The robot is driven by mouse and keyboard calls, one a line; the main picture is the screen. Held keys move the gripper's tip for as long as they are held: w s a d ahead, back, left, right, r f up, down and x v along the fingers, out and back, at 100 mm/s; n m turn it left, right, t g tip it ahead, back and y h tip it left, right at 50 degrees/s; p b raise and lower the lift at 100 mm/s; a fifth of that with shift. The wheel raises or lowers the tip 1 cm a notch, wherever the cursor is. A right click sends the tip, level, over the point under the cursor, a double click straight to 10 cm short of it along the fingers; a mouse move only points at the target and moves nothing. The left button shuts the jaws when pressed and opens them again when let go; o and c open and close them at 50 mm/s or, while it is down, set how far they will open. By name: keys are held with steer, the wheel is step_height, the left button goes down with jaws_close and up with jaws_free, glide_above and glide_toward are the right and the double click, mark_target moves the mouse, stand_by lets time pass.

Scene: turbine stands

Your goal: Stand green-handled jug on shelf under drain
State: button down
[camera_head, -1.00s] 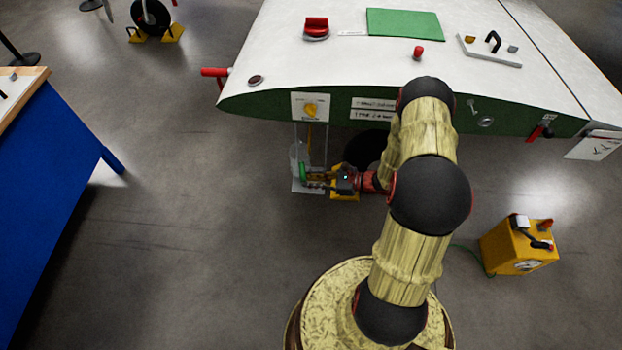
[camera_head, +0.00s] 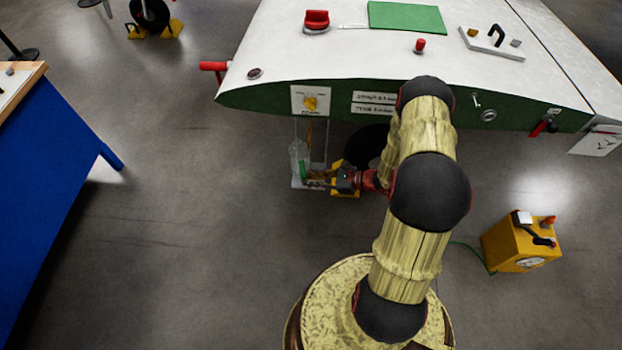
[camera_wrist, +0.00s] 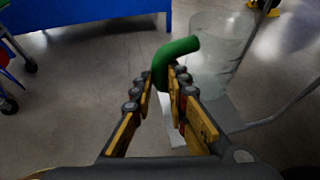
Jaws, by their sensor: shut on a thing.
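The jug is clear, with a green handle. In the wrist view my gripper (camera_wrist: 164,82) is shut on the green handle (camera_wrist: 178,50), and the clear jug body (camera_wrist: 220,45) stands to its right, upright or nearly so. In the head view the jug (camera_head: 297,155) is over or on the small hanging shelf (camera_head: 300,186) under the wing's front edge, and my gripper (camera_head: 312,178) reaches it from the right. The shelf's pale surface also shows in the wrist view (camera_wrist: 228,115). I cannot tell whether the jug's base touches the shelf. The drain is not clearly visible.
The white and green wing (camera_head: 340,60) overhangs the shelf. A blue bench (camera_head: 50,190) stands left, a yellow box (camera_head: 520,244) right. Floor between bench and shelf is clear.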

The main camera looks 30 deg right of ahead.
steer(key=c, duration=1.7)
jaws_free()
steer(key=shift+o, duration=1)
steer(key=p+v, duration=0.2)
steer(key=v, duration=0.5)
